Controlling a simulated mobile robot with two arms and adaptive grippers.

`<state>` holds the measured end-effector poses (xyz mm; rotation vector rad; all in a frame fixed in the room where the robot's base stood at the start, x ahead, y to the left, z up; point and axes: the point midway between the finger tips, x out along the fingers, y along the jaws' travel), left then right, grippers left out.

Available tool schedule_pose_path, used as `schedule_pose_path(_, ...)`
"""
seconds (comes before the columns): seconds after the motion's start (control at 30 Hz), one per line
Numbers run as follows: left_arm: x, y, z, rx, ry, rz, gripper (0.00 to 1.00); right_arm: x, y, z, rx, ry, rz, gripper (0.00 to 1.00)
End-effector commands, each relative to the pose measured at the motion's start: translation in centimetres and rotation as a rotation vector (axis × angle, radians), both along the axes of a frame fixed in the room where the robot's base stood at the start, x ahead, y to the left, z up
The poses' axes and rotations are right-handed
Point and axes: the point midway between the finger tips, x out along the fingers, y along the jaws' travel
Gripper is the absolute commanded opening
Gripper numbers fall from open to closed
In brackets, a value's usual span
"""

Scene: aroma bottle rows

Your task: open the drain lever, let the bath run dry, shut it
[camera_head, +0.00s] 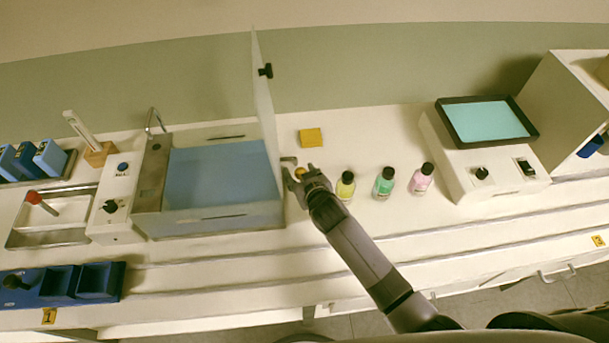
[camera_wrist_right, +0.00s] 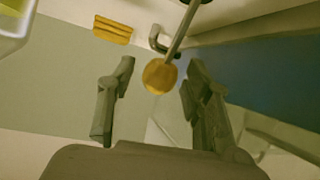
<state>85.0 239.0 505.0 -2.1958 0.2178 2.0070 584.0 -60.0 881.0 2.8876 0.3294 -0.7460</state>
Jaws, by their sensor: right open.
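The bath (camera_head: 222,222) is a clear-walled tank holding blue water (camera_head: 220,172); its clear lid (camera_head: 265,110) stands raised at the right side. The drain lever has a round orange-yellow knob (camera_head: 300,172), just right of the tank by a grey outlet pipe (camera_head: 289,160). In the right wrist view the knob (camera_wrist_right: 160,77) sits on a thin metal rod (camera_wrist_right: 181,35). My right gripper (camera_head: 301,178) is open around the knob, one finger on each side in the wrist view (camera_wrist_right: 160,68), with visible gaps. My left gripper is out of view.
A yellow sponge (camera_head: 311,138) lies behind the knob. Yellow (camera_head: 345,186), green (camera_head: 384,182) and pink (camera_head: 421,179) bottles stand right of my gripper. A control box (camera_head: 122,200) stands left of the bath, a screen unit (camera_head: 487,121) farther right.

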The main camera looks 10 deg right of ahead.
Motion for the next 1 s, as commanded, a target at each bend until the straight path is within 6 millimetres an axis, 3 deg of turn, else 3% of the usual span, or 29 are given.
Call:
schedule_pose_path(0.17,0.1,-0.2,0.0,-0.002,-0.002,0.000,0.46,-1.3,-0.2,0.7,0.002,0.000,0.000,0.46)
schedule_pose_path(0.7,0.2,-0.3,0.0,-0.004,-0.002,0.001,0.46,-9.1,-2.0,5.2,-0.001,0.000,0.000,0.46)
schedule_pose_path(1.0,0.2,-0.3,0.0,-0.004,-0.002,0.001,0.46,-10.2,-2.2,5.9,-0.002,-0.002,-0.001,0.46)
